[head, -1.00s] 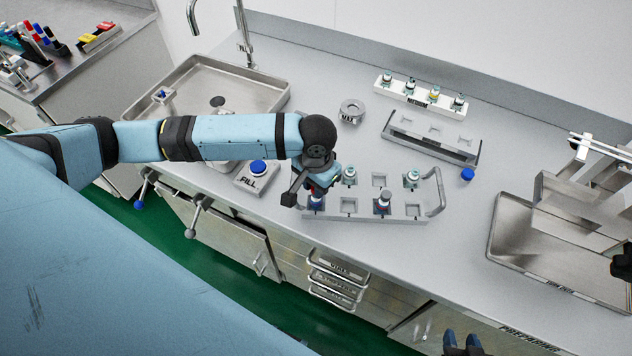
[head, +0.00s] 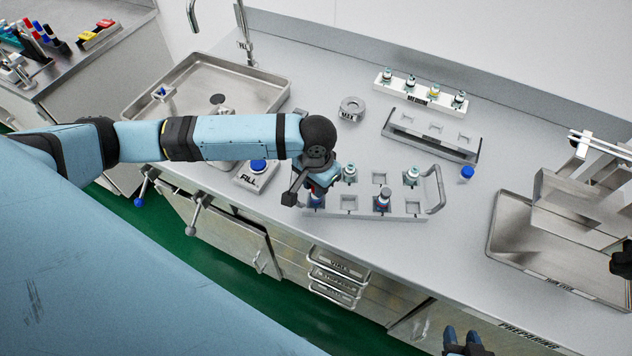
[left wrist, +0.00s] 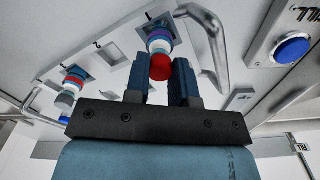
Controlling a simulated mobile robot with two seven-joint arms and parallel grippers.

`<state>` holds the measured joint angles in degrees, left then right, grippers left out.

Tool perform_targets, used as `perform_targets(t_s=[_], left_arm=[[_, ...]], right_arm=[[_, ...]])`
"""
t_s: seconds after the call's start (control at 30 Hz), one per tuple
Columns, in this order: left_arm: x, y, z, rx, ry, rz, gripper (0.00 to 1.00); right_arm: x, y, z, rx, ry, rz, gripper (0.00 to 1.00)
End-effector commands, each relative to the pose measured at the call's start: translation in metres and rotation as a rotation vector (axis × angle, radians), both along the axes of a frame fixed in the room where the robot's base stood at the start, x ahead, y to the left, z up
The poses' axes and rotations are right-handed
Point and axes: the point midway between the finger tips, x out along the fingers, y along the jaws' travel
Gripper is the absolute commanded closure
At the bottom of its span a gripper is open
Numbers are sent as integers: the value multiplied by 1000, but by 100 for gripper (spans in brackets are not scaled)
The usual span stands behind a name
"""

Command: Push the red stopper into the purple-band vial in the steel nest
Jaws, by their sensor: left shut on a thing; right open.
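The steel nest (head: 335,216) is a rack with square sockets and a bent handle at each end. My left gripper (head: 317,186) is over its front left socket. In the left wrist view, the gripper (left wrist: 160,78) is shut on the red stopper (left wrist: 160,68). Right below the stopper, in line with it, is a vial with purple and white bands (left wrist: 158,42) in a socket. I cannot tell how deep the stopper sits. My right gripper (head: 462,335) is open and empty at the bottom of the head view.
Other vials stand in the nest, one (head: 383,198) in the front row and two behind. A second rack (head: 430,138) and a white vial holder (head: 420,95) are farther back. A FILL button (head: 258,167) is to the left.

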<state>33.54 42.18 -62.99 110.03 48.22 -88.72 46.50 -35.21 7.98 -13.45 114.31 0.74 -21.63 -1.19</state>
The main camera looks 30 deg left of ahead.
Motion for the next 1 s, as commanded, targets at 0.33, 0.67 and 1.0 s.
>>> perform_targets(t_s=[0.33,0.67,1.0], left_arm=[[0,0,-2,0,1,0,98],[0,0,-2,0,1,0,47],[0,0,5,0,-1,0,47]], right_arm=[[0,0,-1,-1,2,0,60],[0,0,-1,-1,2,0,60],[0,0,-1,-1,2,0,60]])
